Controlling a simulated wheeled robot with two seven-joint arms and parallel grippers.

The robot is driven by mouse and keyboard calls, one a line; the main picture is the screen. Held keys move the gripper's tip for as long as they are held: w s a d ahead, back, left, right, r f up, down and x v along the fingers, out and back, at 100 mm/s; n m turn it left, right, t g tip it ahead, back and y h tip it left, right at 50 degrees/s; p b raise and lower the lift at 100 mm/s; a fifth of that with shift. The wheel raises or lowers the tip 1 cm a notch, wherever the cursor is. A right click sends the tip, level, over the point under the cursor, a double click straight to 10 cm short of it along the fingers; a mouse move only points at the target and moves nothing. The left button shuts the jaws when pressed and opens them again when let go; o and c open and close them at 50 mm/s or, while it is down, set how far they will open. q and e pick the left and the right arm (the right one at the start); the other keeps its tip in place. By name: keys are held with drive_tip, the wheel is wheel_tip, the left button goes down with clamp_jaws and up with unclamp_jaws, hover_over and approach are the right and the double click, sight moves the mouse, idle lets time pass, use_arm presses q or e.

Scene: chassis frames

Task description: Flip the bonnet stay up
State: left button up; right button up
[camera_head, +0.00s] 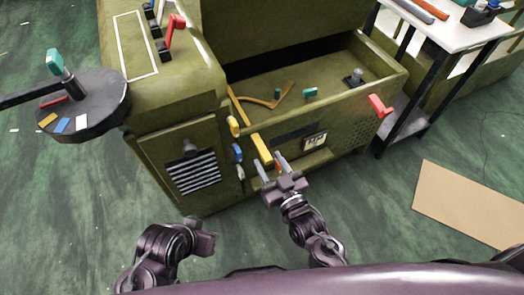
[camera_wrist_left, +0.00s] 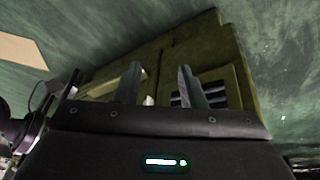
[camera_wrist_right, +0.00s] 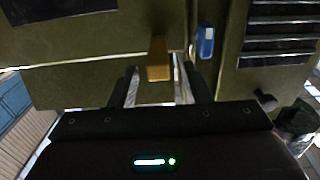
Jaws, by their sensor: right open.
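A yellow bar (camera_head: 262,148), which looks like the bonnet stay, sits on the front of the olive-green machine (camera_head: 180,95), below its open bay. It slants down towards my right gripper (camera_head: 270,163), which is open just in front of it. In the right wrist view the yellow bar (camera_wrist_right: 158,62) hangs down between the spread fingers; I cannot tell whether they touch it. My left gripper (camera_head: 204,242) is low in front of the machine. In the left wrist view its fingers (camera_wrist_left: 159,72) are apart and empty.
A smaller yellow lever (camera_head: 234,126) and a blue one (camera_head: 238,152) are left of the bar. A red lever (camera_head: 380,106) juts out at the right. A round dark tray (camera_head: 100,118) stands at left, a white-topped table (camera_head: 440,35) at right. A tan board (camera_head: 465,200) lies on the floor.

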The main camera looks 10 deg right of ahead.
sight(254, 134)
drive_tip(key=b+x, duration=0.1)
drive_tip(key=x, duration=0.4)
drive_tip(key=shift+w, duration=0.2)
clamp_jaws()
